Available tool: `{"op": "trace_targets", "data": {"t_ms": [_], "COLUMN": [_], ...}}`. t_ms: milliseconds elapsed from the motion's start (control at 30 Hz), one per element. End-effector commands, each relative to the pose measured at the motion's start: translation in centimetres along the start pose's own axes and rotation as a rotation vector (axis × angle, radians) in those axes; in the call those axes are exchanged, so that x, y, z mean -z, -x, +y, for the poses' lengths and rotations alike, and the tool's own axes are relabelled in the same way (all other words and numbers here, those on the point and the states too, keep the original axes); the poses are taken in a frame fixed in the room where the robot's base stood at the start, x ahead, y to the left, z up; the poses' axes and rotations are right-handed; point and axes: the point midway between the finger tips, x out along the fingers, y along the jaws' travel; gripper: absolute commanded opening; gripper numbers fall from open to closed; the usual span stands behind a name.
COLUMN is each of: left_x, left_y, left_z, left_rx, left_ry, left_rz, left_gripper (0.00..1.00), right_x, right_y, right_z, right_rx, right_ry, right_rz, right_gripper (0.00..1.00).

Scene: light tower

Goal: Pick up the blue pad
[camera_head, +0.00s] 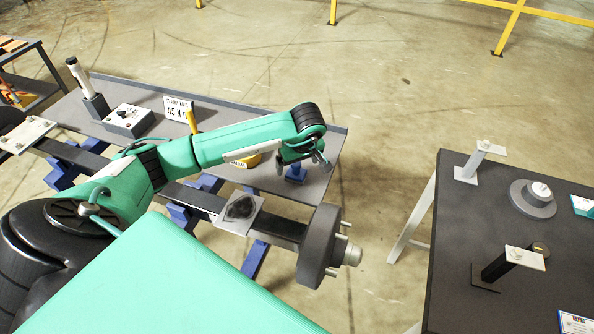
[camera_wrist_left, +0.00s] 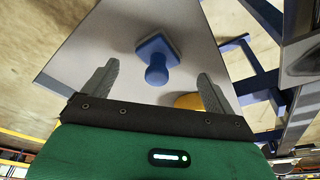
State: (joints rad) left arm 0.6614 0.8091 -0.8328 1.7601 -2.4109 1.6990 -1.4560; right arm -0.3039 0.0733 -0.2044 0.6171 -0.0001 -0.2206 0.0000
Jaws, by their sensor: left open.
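The blue pad (camera_head: 296,174) has a square base and a rounded knob. It rests on the grey table (camera_head: 330,145) near its right end, partly hidden by my left gripper in the head view. In the left wrist view the blue pad (camera_wrist_left: 157,60) lies between and beyond the fingertips, knob toward the camera. My left gripper (camera_head: 303,163) is open and empty above the pad. Both spread fingers show in the left wrist view (camera_wrist_left: 158,74), one on each side of the knob, apart from it. My right gripper is not in view.
A dark beam with a round flange (camera_head: 318,245) runs in front. A dark table (camera_head: 500,220) stands right.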

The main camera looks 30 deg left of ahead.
Motion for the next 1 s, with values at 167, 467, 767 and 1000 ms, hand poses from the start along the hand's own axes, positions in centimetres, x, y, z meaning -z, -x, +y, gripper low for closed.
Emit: {"op": "trace_targets", "data": {"t_ms": [167,467,767,1000], "left_x": [0.3,0.5,0.5,0.5], "left_y": [-1.8,-4.9,-5.0,-5.0], "left_z": [0.2,0.4,0.4,0.4], "left_rx": [0.005,0.001,0.0,0.001], "left_ry": [0.002,0.0,0.0,0.0], "left_rz": [-0.004,-0.001,0.0,-0.001], "left_gripper": [0.9,0.9,0.7,0.3], "right_x": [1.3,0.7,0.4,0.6], "right_y": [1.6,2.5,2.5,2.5], "right_z": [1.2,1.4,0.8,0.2], "right_rx": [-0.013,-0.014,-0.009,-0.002], "right_ry": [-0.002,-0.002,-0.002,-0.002], "right_rz": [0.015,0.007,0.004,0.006], "right_gripper": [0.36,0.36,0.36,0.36]}}
